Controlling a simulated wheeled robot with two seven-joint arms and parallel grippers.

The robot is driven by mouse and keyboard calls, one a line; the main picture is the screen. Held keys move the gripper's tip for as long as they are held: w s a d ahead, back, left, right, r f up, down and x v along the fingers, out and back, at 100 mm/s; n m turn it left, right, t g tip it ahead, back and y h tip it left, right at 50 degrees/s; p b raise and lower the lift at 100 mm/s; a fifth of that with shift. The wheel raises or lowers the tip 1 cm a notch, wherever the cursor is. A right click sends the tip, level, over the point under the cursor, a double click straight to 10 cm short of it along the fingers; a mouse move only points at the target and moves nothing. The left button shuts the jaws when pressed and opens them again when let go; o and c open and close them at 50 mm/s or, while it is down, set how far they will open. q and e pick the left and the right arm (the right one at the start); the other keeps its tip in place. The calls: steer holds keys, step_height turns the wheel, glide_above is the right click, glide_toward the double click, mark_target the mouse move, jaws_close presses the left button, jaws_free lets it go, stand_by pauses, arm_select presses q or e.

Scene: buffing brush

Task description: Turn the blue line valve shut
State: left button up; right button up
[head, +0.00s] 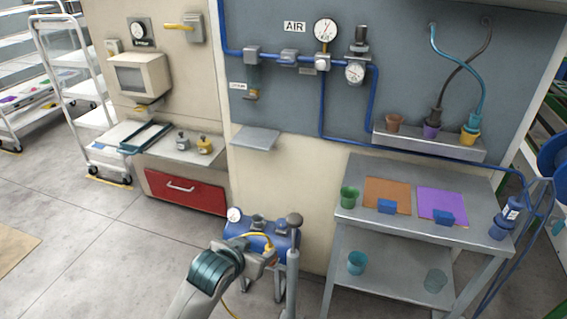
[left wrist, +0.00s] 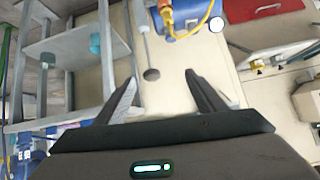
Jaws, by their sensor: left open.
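The blue air line (head: 230,51) runs along the grey wall panel under the AIR sign. It carries several grey fittings, including a box-shaped one (head: 252,55) at the left and another grey fitting (head: 288,57) right of it. I cannot tell from here which is the valve or how its handle is turned. My left gripper (head: 266,256) is low in front of the panel, well below and apart from the line. In the left wrist view its two fingers (left wrist: 162,92) are spread with nothing between them. My right gripper is not in view.
A blue tank (head: 240,229) with a gauge and yellow hose stands close by my left gripper, beside a knob-topped post (head: 294,222). A grey shelf (head: 255,138) juts from the wall below the line. A metal table (head: 400,228) with cups stands at the right.

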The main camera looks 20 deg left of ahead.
mark_target(285, 62)
arm_select(q)
steer(key=w+a+r+t, duration=0.1)
steer(key=w+r+t, duration=0.1)
steer(key=w+r, duration=0.5)
steer(key=w+a+r+t, duration=0.2)
steer(key=w+r, duration=0.6)
steer(key=r, duration=0.9)
steer(key=w+a+r+n+t, duration=0.1)
steer(key=w+a+r+t, duration=0.1)
steer(key=w+r, duration=0.6)
step_height(285, 62, up, 4)
steer(key=shift+a+r+t, duration=0.15)
steer(key=shift+t, duration=0.75)
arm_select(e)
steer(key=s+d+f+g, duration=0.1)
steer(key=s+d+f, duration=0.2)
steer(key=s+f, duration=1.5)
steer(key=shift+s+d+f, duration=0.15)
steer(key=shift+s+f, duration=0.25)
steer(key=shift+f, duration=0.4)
arm_select(q)
steer(key=shift+w, duration=0.25)
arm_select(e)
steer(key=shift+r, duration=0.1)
